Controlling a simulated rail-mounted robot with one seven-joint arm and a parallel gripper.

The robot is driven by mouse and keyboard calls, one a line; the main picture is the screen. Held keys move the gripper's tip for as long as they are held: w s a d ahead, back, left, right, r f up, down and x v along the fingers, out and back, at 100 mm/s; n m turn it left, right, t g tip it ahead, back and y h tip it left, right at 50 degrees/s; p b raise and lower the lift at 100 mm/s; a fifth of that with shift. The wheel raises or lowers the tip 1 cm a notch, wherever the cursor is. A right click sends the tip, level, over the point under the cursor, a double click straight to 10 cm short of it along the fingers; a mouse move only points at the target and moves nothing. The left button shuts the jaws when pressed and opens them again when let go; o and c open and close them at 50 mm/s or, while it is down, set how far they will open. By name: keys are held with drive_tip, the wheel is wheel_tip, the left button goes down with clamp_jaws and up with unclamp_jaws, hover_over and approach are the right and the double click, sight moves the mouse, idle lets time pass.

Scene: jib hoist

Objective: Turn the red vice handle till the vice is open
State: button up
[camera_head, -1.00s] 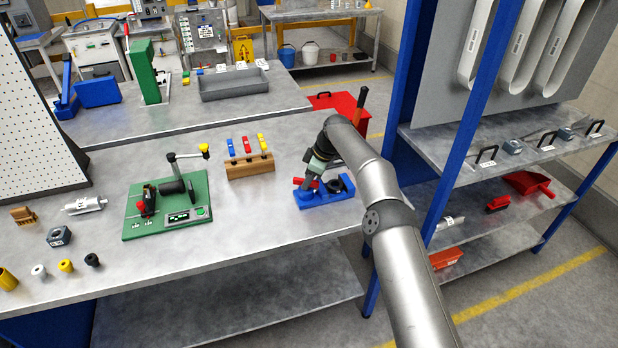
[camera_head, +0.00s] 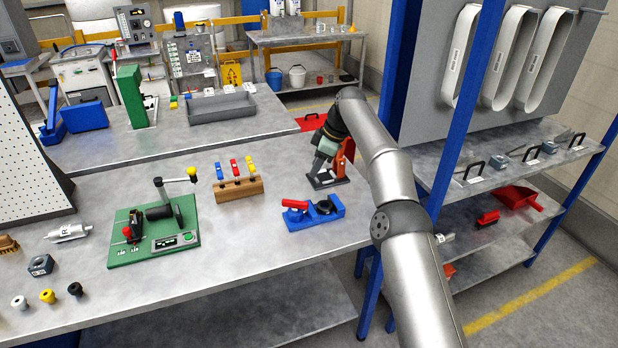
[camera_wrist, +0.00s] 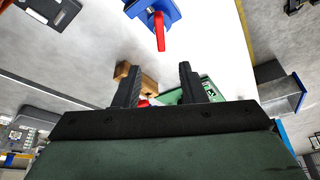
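The vice appears to be the blue fixture (camera_head: 325,214) on the near workbench, with a dark round part on its right side. The red handle (camera_head: 295,204) lies across its left side. In the wrist view the blue fixture (camera_wrist: 172,10) is at the top edge, partly cut off, with the red handle (camera_wrist: 160,32) pointing down the picture. My gripper (camera_head: 318,172) is behind and above the fixture, apart from the handle. In the wrist view its two black fingers (camera_wrist: 158,88) are spread with nothing held between them.
A dark-based device with a red-orange upright part (camera_head: 347,150) stands close behind my gripper. A wooden block with coloured pegs (camera_head: 238,188) and a green board with a crank (camera_head: 150,240) are to the left. A blue-framed shelf (camera_head: 470,140) stands at the right.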

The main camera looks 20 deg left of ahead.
sight(294, 209)
drive_tip(key=shift+v, duration=1.15)
